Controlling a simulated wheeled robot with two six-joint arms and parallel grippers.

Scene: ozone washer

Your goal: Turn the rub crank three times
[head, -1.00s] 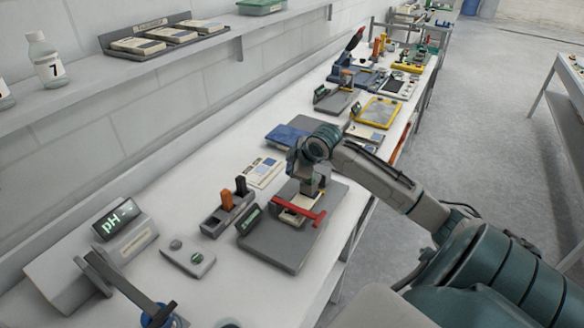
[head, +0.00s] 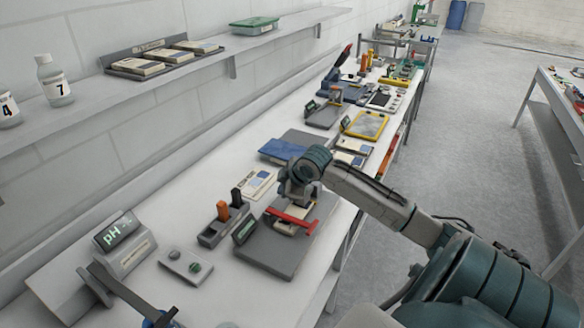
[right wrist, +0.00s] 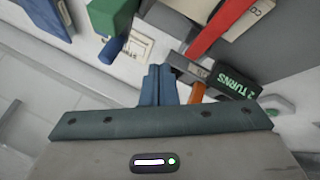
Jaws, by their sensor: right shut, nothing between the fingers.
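The rub crank station is a dark grey base plate (head: 270,257) on the white bench. A red bar (head: 290,220) lies across a pale block on it, and the bar also shows in the right wrist view (right wrist: 222,25). A small display (head: 245,229) at its left edge reads "2 TURNS" in the right wrist view (right wrist: 236,83). My right gripper (head: 297,194) is just above and behind the red bar. Its fingers (right wrist: 162,70) are together and empty, apart from the bar. The gripper and wrist hide part of the station, and I cannot make out the crank's handle clearly. My left gripper is out of view.
A holder with orange and black handles (head: 222,222) stands left of the station. A pH meter (head: 122,245) and a small grey button box (head: 186,265) are at the near left. A blue pad (head: 283,151) lies behind. More stations line the far bench.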

